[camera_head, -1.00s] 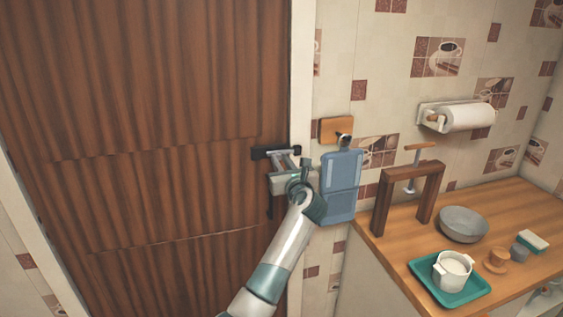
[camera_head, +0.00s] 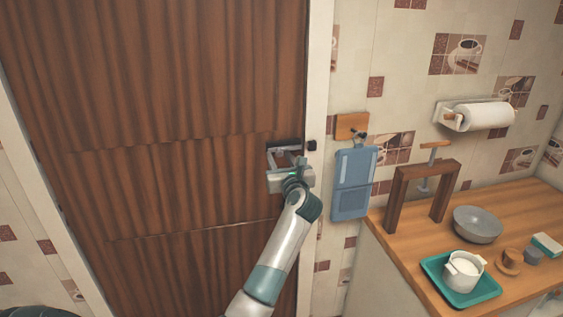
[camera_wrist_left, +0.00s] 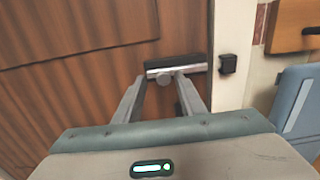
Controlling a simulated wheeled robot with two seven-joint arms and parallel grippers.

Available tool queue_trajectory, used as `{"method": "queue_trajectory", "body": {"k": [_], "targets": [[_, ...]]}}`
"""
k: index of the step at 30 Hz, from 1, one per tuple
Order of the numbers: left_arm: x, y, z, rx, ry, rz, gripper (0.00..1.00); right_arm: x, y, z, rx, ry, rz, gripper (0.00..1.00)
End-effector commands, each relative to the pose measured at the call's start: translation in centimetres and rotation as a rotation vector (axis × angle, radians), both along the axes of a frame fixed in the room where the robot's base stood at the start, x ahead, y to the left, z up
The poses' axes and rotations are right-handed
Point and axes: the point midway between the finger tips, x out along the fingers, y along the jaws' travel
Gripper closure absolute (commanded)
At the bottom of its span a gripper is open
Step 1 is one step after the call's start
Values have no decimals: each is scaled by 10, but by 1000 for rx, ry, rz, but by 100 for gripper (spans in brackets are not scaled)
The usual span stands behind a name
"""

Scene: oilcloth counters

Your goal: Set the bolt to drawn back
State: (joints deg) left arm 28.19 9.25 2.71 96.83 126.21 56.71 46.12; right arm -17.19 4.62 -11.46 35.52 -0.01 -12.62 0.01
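The bolt (camera_wrist_left: 190,68) is a silver bar with a round knob (camera_wrist_left: 164,79) on a dark plate near the door's right edge. The dark plate (camera_head: 284,142) also shows in the head view. The black keeper (camera_wrist_left: 228,64) sits on the white door frame. A gap shows between the bar's right end and the keeper. My left gripper (camera_wrist_left: 160,80) is open, with its fingertips on either side of the knob. The right finger looks closer to the knob; contact is unclear. In the head view my left gripper (camera_head: 284,160) partly covers the bolt. My right gripper is not in view.
A blue board (camera_head: 354,182) hangs from a wooden wall block (camera_head: 351,126) right of the frame. A counter at right holds a wooden press (camera_head: 399,192), a grey bowl (camera_head: 478,224) and a teal tray (camera_head: 487,290) with a white pot. The door surface left of the bolt is clear.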

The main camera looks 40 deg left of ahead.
Motion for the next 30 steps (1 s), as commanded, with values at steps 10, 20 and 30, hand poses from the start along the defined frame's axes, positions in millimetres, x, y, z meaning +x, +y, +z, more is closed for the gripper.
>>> {"method": "queue_trajectory", "body": {"k": [10,20,30], "targets": [[-13,-17,-2,-2,-4,-3,63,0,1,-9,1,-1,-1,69],[-53,-62,-4,-4,-3,-2,63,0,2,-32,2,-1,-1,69],[-96,-110,-3,-3,-2,0,63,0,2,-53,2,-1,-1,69]]}}
